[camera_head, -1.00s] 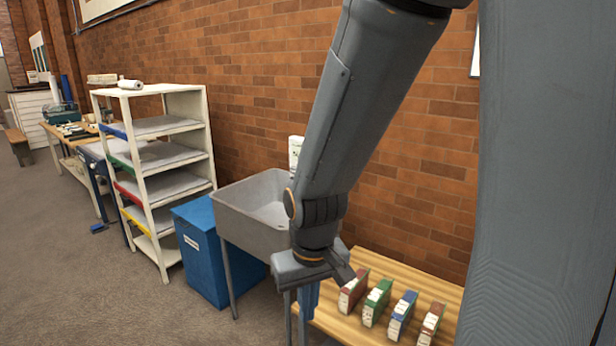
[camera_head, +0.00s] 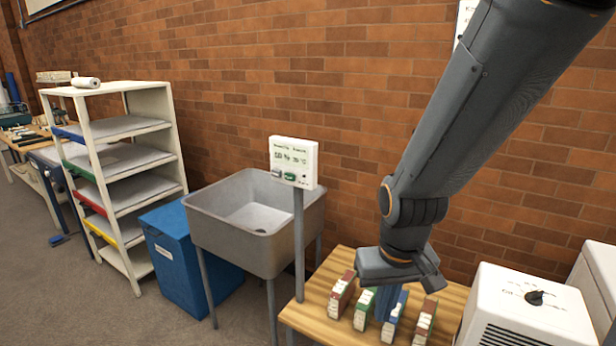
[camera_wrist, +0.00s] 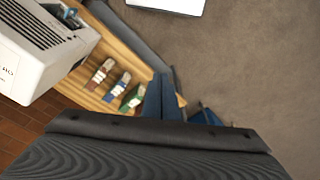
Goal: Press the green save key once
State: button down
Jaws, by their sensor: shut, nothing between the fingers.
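A white control panel (camera_head: 303,153) with a small display stands on a grey post beside the sink. A small green key (camera_head: 290,176) sits low on its face, with another small dark key (camera_head: 276,172) left of it. The panel's lettering is too small to read. My gripper (camera_head: 386,302) is to the right of the panel and lower, well apart from it, pointing down over the box table. In the wrist view my gripper's fingers (camera_wrist: 163,98) are together and empty. The panel does not clearly show in the wrist view.
Several small archival boxes (camera_head: 341,294) stand on the wooden table (camera_head: 312,317) under my gripper. A white machine with a dial (camera_head: 525,310) is at the right. A grey sink (camera_head: 235,236), blue bin (camera_head: 163,262) and shelf rack (camera_head: 98,100) stand left.

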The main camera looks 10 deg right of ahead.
aim_at(290, 177)
jog(key=w+a+r+n+t+y+b, duration=0.1)
jog(key=w+a+n+t, duration=0.25)
jog(key=w+a, duration=0.5)
jog(key=w+a+r+n+t+y+b, duration=0.1)
jog(key=w+a+n+t, duration=0.3)
jog(key=w, duration=0.8)
jog(key=w+a+r+n+t+b, duration=0.1)
jog(key=w+a+r+n+t, duration=0.3)
jog(key=w+a+r+t, duration=0.2)
jog(key=a+r+t, duration=0.2)
jog(key=a+r, duration=0.1)
jog(key=a, duration=0.1)
jog(key=shift+w+a, duration=0.2)
jog(key=shift+w, duration=0.15)
jog(key=w+d+b, duration=0.2)
jog(key=w+d, duration=0.3)
jog(key=w, duration=0.2)
jog(key=shift+d, duration=0.2)
dwell(0.4)
